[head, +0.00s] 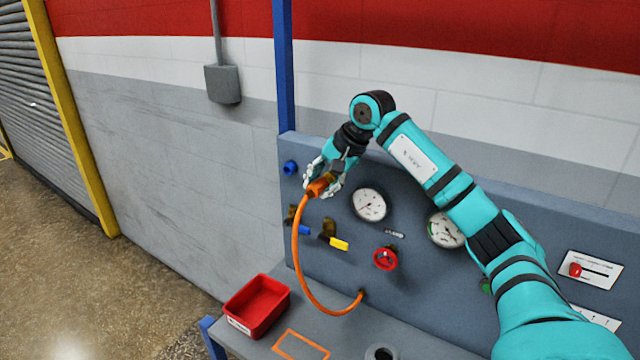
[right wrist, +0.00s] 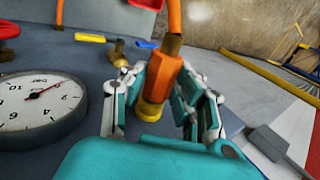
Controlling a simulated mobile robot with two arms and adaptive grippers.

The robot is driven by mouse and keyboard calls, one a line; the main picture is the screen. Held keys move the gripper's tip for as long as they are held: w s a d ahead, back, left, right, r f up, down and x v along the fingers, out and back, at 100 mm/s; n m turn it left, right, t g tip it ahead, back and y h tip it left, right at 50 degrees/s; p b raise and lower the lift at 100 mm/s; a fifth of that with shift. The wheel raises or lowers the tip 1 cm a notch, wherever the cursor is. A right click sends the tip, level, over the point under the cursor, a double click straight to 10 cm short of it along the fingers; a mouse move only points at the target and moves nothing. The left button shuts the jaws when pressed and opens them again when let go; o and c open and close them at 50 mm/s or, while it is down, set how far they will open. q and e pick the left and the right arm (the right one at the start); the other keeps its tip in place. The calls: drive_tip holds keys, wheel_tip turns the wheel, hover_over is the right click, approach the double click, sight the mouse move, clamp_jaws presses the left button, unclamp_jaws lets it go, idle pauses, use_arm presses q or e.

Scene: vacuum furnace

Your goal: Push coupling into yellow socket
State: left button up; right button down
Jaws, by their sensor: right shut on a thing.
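My right gripper (head: 325,178) is shut on the orange coupling (head: 319,187), close to the upper left of the grey panel. In the right wrist view the coupling (right wrist: 160,80) sits between the fingers of the gripper (right wrist: 163,95). An orange hose (head: 298,255) runs from the coupling down to the panel's foot. A yellow-brass ring (right wrist: 150,108) shows at the coupling's lower end; I cannot tell whether it is part of the coupling or the yellow socket. No yellow socket shows clearly in the head view, where the gripper covers part of the panel. My left gripper is not in view.
A blue socket (head: 290,168) is left of the gripper on the panel (head: 330,262). Below are valves with blue (head: 304,230) and yellow (head: 339,244) handles. A gauge (head: 369,204) and red handwheel (head: 385,258) are to the right. A red bin (head: 257,306) stands on the bench.

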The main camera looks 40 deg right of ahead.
drive_tip(key=shift+d, duration=0.25)
drive_tip(key=c, duration=1.4)
unclamp_jaws()
drive_tip(key=o, duration=0.5)
drive_tip(key=shift+d, duration=0.15)
drive_tip(key=shift+c, duration=0.2)
drive_tip(key=shift+r, duration=0.2)
drive_tip(key=v, duration=1.1)
drive_tip(key=shift+s+r, duration=0.2)
